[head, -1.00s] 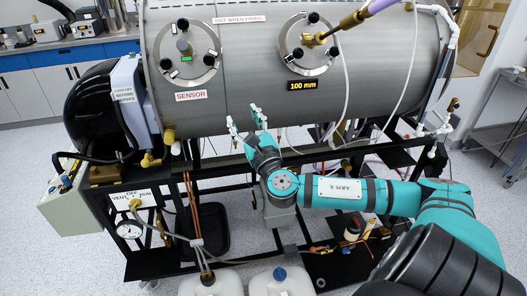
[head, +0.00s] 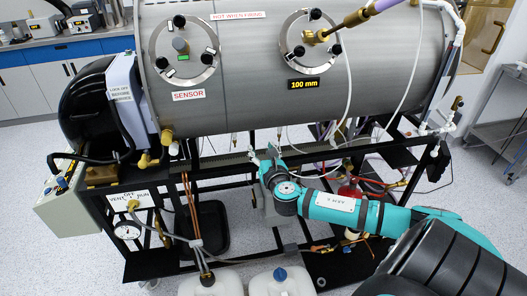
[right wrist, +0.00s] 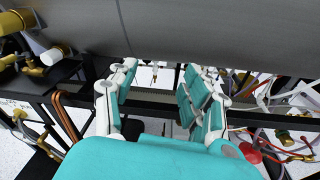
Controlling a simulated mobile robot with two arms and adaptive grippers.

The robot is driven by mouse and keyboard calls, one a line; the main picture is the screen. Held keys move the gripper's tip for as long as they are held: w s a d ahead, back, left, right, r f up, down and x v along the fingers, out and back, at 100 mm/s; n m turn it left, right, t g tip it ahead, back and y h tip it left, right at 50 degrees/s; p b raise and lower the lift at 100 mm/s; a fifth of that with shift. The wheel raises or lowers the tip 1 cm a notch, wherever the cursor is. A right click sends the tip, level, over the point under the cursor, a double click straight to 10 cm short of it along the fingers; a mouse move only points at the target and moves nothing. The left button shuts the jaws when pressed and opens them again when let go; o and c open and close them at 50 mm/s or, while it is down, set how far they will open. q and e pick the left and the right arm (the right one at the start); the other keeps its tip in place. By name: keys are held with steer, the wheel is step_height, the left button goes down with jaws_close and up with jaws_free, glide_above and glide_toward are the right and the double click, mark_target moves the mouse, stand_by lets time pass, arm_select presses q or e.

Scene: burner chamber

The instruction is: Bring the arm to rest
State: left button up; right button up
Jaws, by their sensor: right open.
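My right arm comes in from the lower right in the head view. Its right gripper (head: 264,152) is in front of the black frame, just below the steel chamber (head: 255,75). In the right wrist view the right gripper (right wrist: 157,92) has its two fingers apart with nothing between them. The chamber's grey underside (right wrist: 210,35) fills the top of that view. The fingers point toward the frame's rail (right wrist: 155,100); I cannot tell whether they touch it. My left gripper is not in view.
Copper tubes (head: 191,215) rise beside the gauge (head: 127,230). Two white jugs (head: 281,284) stand at the front. Hoses and a red part (head: 348,190) lie near my right forearm.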

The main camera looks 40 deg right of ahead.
steer(key=shift+d+f, duration=0.15)
steer(key=shift+f, duration=0.2)
stand_by(0.3)
steer(key=s+a+f+m+g+y, duration=0.1)
steer(key=s+f+m+g, duration=0.3)
steer(key=f, duration=0.7)
steer(key=s+f+m+g+y, duration=0.1)
steer(key=s+f+m, duration=0.4)
steer(key=f, duration=0.7)
steer(key=s+a+f+m+g+y, duration=0.1)
steer(key=s+f+m+g, duration=0.2)
steer(key=s+f, duration=0.55)
steer(key=s+a+f+m+g+y, duration=0.1)
steer(key=s+a+f+m+g, duration=0.1)
steer(key=s+a+f+m, duration=0.45)
steer(key=s+a+f+m+g+y, duration=0.1)
steer(key=s+a+f+g, duration=0.15)
steer(key=s+f, duration=0.75)
steer(key=s+a+f+m+g+y, duration=0.1)
steer(key=s+a+f+m, duration=0.2)
steer(key=s+a, duration=0.3)
steer(key=s+a+f+m+y, duration=0.1)
steer(key=s+a+f+m, duration=0.2)
steer(key=s+a, duration=0.2)
steer(key=s, duration=0.3)
steer(key=shift+s+a+f+g, duration=0.15)
steer(key=shift+a+f+g, duration=0.1)
steer(key=shift+a+g, duration=0.1)
steer(key=shift+m, duration=0.25)
